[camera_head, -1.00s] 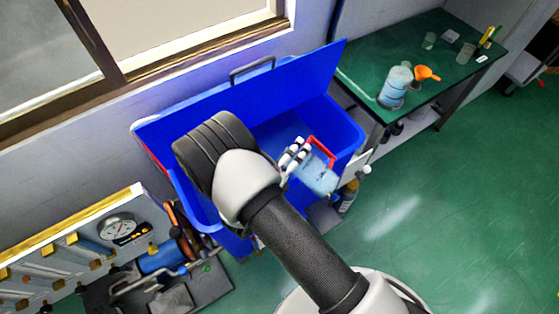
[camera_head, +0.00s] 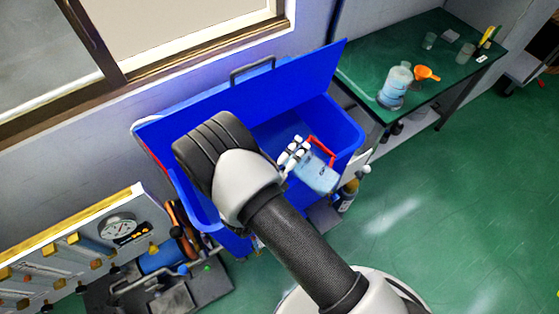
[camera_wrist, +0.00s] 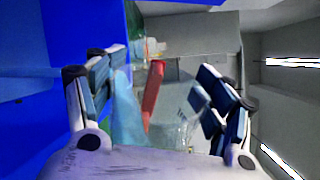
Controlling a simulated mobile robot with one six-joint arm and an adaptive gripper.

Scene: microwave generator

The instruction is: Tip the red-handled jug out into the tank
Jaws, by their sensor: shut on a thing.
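The clear jug (camera_head: 314,172) with a red handle (camera_head: 322,149) is held by my gripper (camera_head: 296,153) at the front right rim of the blue tank (camera_head: 347,128). The jug looks tilted, and pale blue liquid shows in it. The tank's lid (camera_head: 225,103) stands open at the back. In the wrist view the red handle (camera_wrist: 152,95) and the clear jug body (camera_wrist: 175,130) show between the fingers of my gripper (camera_wrist: 155,90). My arm hides part of the tank's inside and its front wall.
A green-topped table (camera_head: 405,55) at the right bears a large clear bottle (camera_head: 396,85), an orange funnel (camera_head: 425,73) and small beakers. A gauge panel (camera_head: 95,245) and pump gear stand at the left. Green floor is clear at the right.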

